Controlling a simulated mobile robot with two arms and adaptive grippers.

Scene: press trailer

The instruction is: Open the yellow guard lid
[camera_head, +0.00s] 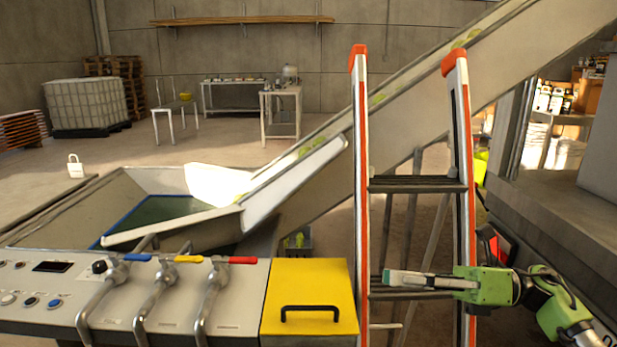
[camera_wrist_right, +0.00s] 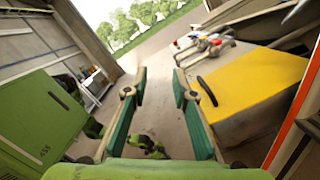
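The yellow guard lid (camera_head: 310,277) lies shut and flat at the right end of the control panel. Its black handle (camera_head: 310,310) is near the front edge. In the right wrist view the yellow lid (camera_wrist_right: 255,82) is on the right, with the black handle (camera_wrist_right: 207,91) just right of the fingers. My right gripper (camera_head: 388,277) is to the right of the lid, apart from it, with its fingers pointing left. In the right wrist view my right gripper (camera_wrist_right: 161,72) is open, with nothing between its fingers. My left gripper is not in view.
An orange-edged ladder (camera_head: 361,180) stands right of the lid, and my right gripper passes in front of it. Three levers with blue, yellow and red grips (camera_head: 242,260) stand left of the lid. A hopper (camera_head: 130,190) and sloping conveyor (camera_head: 400,95) are behind.

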